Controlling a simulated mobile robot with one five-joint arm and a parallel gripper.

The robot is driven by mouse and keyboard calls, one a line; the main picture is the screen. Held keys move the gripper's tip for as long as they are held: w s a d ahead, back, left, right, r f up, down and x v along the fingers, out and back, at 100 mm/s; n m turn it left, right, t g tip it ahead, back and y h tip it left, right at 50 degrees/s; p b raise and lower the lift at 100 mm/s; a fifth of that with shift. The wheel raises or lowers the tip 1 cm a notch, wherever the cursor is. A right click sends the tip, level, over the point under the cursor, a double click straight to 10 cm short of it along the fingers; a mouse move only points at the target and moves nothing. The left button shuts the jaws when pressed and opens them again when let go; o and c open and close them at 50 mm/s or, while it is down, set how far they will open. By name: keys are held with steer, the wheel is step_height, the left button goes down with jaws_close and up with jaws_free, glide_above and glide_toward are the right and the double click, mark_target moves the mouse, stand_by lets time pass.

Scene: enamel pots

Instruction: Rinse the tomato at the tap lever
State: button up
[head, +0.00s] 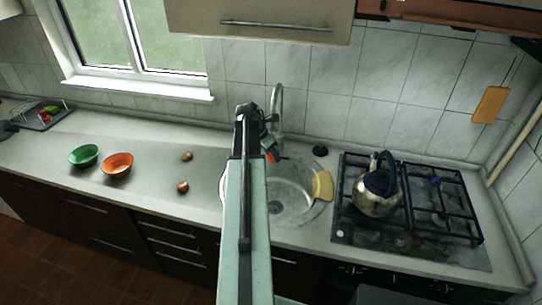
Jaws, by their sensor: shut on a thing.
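My gripper (268,146) is over the back left part of the round sink (296,212), close in front of the tap (279,104). It is shut on a small red thing, which looks like the tomato (271,157); only a little of it shows past my arm. The tap rises behind the sink with a curved grey spout. My arm and gripper hide its lower part, and I cannot make out the lever clearly. I cannot tell whether water runs or whether the tomato touches the tap.
A yellow item (322,186) lies on the sink's right rim. A kettle (378,192) stands on the hob (452,250) further right. A green bowl (84,155), an orange bowl (117,164) and two brown round items (187,156) sit left. A dish rack (40,122) is far left.

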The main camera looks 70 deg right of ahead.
steer(key=w+a, duration=0.3)
steer(key=a, duration=0.4)
steer(key=shift+a, duration=0.25)
stand_by(0.5)
stand_by(1.1)
steer(key=w+a+r+p, duration=0.1)
steer(key=a+r+p, duration=0.3)
steer(key=shift+w+a, duration=0.35)
stand_by(0.4)
